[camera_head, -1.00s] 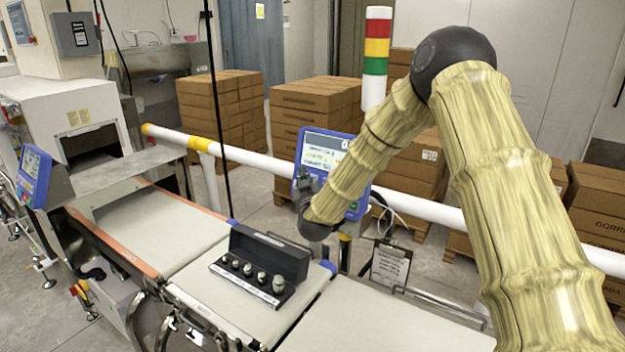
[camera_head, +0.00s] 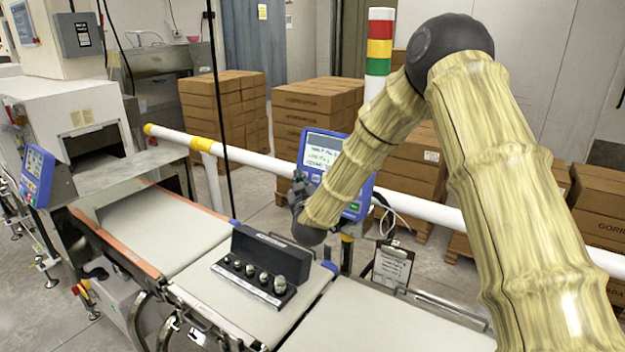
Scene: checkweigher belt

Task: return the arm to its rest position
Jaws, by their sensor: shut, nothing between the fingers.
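My arm, with a pale wood-grain cover, reaches in from the lower right, bends at a dark elbow and slopes down to a dark wrist joint. My gripper (camera_head: 298,183) is a small dark grey shape just beyond the wrist, in front of the left edge of the blue display unit (camera_head: 365,188). It is shut with nothing held, though its fingers are small and partly hidden by the wrist. It stands apart from the black weight case (camera_head: 290,255) below and to its left.
The open case holds several metal weights on the middle belt section (camera_head: 215,303). Other belts lie left (camera_head: 160,228) and right (camera_head: 375,318). A white and yellow rail (camera_head: 250,158), a red-yellow-green stack light (camera_head: 380,45) and stacked cartons (camera_head: 225,110) stand behind. A clipboard (camera_head: 392,268) hangs right of the wrist.

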